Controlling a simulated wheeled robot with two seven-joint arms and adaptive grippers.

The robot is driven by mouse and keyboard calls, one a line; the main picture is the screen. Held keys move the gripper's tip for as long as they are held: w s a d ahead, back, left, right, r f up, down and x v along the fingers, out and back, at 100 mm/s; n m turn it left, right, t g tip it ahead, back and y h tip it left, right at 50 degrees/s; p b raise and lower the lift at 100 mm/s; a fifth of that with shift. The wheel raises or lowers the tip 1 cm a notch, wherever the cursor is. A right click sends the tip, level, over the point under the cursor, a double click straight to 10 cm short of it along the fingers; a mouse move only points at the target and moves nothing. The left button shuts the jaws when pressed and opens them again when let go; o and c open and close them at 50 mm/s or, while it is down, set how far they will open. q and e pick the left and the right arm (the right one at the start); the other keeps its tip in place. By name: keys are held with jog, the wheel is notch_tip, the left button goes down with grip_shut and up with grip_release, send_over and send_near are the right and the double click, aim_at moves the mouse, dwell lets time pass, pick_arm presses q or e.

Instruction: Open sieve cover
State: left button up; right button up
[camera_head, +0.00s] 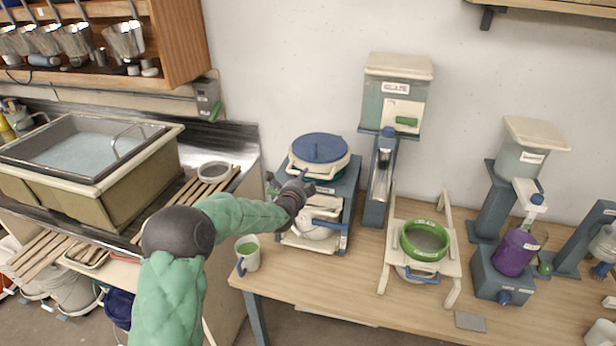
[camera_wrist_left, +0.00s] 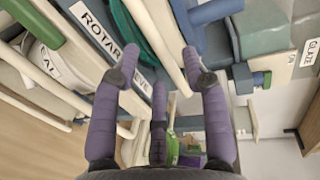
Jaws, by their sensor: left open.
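The rotary sieve stands on a blue-grey frame on the table, with a round blue sieve cover (camera_head: 320,147) lying closed on its cream rim (camera_head: 297,160). My left gripper (camera_head: 288,180) is at the front left of the sieve, just below the cover. Its purple fingers (camera_wrist_left: 160,68) are spread and empty in the left wrist view. There the sieve's label (camera_wrist_left: 100,38) lies behind the fingers, and a cream bar runs close past them. Whether a finger touches the sieve I cannot tell. My right gripper is not in view.
A mug with green glaze (camera_head: 248,252) stands at the table's left corner. A glaze bucket (camera_head: 397,95) on a stand is right of the sieve. A green ring sieve (camera_head: 425,240) sits on a cream stand. A sink (camera_head: 120,180) is at left.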

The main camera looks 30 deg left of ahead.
pick_arm(q)
jog(key=shift+x, duration=2.1)
jog(key=shift+c, duration=0.3)
grip_shut()
